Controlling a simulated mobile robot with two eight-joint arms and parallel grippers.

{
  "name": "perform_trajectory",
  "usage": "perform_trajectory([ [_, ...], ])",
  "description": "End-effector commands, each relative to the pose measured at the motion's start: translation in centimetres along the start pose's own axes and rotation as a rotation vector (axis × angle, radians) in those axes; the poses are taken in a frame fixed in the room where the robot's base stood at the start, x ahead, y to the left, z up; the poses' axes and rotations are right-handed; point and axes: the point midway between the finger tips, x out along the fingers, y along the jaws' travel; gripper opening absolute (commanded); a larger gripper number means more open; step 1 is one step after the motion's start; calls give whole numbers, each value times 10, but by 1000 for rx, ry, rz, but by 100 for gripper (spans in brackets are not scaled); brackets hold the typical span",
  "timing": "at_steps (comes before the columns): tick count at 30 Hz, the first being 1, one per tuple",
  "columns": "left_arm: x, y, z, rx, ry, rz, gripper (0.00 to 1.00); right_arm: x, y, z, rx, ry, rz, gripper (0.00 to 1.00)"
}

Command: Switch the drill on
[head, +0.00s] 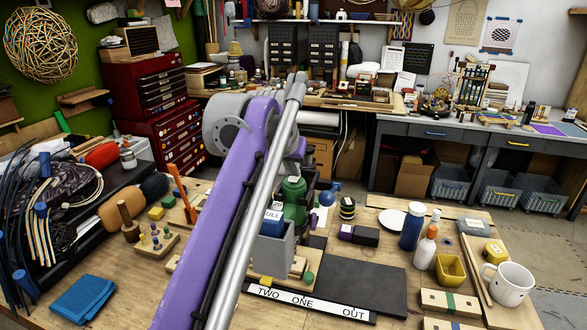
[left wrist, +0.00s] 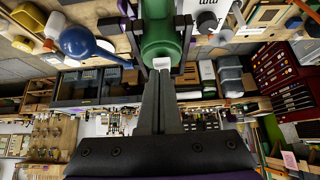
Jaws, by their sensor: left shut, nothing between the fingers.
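The drill (head: 294,190) has a green body and stands on the bench near the middle of the head view, partly hidden behind my purple left arm. In the left wrist view the green drill body (left wrist: 161,32) is at the top centre, with a small white block (left wrist: 162,63), perhaps its switch, at its near end. My left gripper (left wrist: 161,78) is shut and empty. Its fingertips are at or just short of the white block; I cannot tell whether they touch. In the head view my arm hides these fingertips. My right gripper is not in view.
A grey bin (head: 272,248) stands before the drill. A dark board (head: 362,287) and a white strip lettered TWO, ONE, OUT (head: 311,303) lie in front. A blue bottle (head: 412,229), a white mug (head: 510,283) and a yellow cup (head: 450,269) stand to the right.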

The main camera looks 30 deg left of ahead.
Motion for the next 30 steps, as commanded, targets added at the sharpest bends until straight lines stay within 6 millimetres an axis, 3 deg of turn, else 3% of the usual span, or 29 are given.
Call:
perform_trajectory([
  [3, 7, 0, 13, 0, 75, -1, 0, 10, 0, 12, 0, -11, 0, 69],
  [30, 8, 0, -8, 1, 84, 0, 0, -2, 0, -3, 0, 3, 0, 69],
])
